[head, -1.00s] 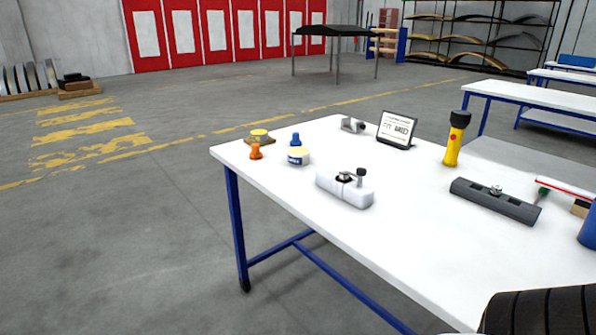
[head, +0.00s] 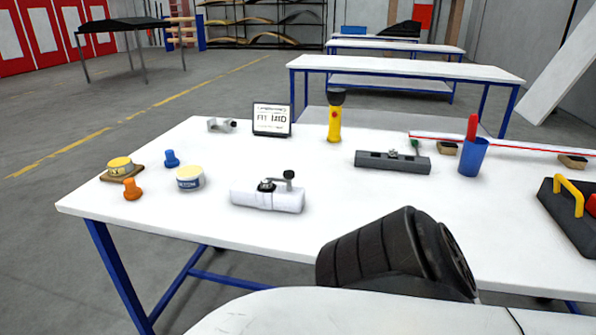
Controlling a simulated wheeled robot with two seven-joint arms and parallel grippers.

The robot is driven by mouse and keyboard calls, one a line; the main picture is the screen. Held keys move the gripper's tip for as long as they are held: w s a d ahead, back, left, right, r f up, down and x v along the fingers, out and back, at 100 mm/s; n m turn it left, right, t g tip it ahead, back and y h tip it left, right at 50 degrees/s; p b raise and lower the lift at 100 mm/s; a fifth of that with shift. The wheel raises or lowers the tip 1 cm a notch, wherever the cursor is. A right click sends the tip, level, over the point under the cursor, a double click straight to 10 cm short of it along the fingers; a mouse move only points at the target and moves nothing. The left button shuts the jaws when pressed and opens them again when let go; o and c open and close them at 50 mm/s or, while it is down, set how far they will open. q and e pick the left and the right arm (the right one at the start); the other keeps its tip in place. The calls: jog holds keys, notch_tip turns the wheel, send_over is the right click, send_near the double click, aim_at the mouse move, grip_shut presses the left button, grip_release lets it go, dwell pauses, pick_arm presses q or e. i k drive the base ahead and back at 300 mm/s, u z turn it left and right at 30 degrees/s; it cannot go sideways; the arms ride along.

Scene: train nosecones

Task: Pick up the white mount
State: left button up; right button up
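The white mount (head: 267,198) lies on the white tabletop (head: 330,180), left of the picture's middle and close to the table's near edge. It is a long white block lying flat, with a dark fitting and a black knob on top. Its whole top and near side show, and nothing touches it. Neither of my grippers shows in the head view.
Left of the mount stand a cream-lidded tin (head: 190,178), an orange piece (head: 132,189) and a blue piece (head: 171,158). Behind are a small sign (head: 272,118) and a yellow flashlight (head: 334,120). A dark grey block (head: 393,162) and blue cup (head: 471,158) stand right.

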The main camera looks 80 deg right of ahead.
aim_at(248, 192)
jog(key=z, duration=2.3)
